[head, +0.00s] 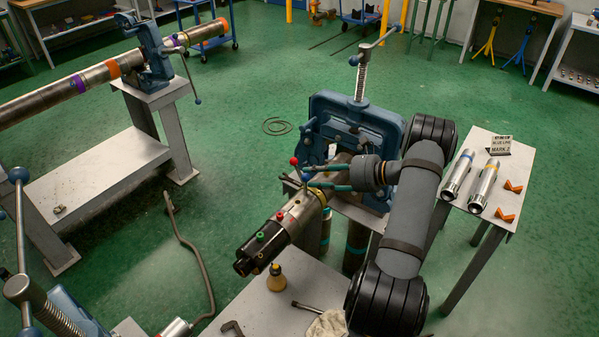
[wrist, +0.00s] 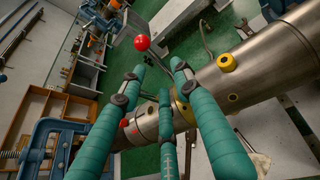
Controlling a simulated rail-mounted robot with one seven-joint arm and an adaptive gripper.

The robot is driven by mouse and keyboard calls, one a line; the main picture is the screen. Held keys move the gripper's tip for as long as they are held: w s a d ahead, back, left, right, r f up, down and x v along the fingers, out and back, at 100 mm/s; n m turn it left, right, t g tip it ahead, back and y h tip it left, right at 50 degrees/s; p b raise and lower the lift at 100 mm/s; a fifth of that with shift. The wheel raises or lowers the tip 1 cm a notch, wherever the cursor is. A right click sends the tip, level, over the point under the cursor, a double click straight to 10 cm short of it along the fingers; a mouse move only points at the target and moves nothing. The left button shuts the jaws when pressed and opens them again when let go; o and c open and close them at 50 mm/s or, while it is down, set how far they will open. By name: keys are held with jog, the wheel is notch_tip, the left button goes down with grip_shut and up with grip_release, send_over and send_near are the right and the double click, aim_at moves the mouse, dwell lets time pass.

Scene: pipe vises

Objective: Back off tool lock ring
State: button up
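The tool is a long metal cylinder (head: 292,217) with green and red buttons and a black end, tilted out of the blue vise (head: 357,118). It also shows in the wrist view (wrist: 262,65), with a yellow button. A gold band (wrist: 184,110), perhaps the lock ring, lies around it, partly behind my fingers. A red ball (head: 293,161) stands beside the tool's upper side; it shows just beyond my fingertips in the wrist view (wrist: 142,42). My gripper (head: 312,175) has its teal fingers spread over the tool (wrist: 157,80), with nothing visible between the tips. Contact with the ring is unclear.
A grey bench (head: 311,285) below holds a yellow-topped bottle (head: 275,278), a rag (head: 327,325) and hand tools. A side table (head: 513,158) at right holds two metal cylinders and orange blocks. Another vise (head: 150,55) holds a long pipe at left. The green floor between is mostly clear.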

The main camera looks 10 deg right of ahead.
aim_at(300, 173)
jog(key=p+x, duration=0.1)
jog(key=x, duration=0.5)
jog(key=shift+p, duration=0.35)
jog(key=shift+c, duration=1.3)
grip_shut()
jog(key=shift+f, duration=0.1)
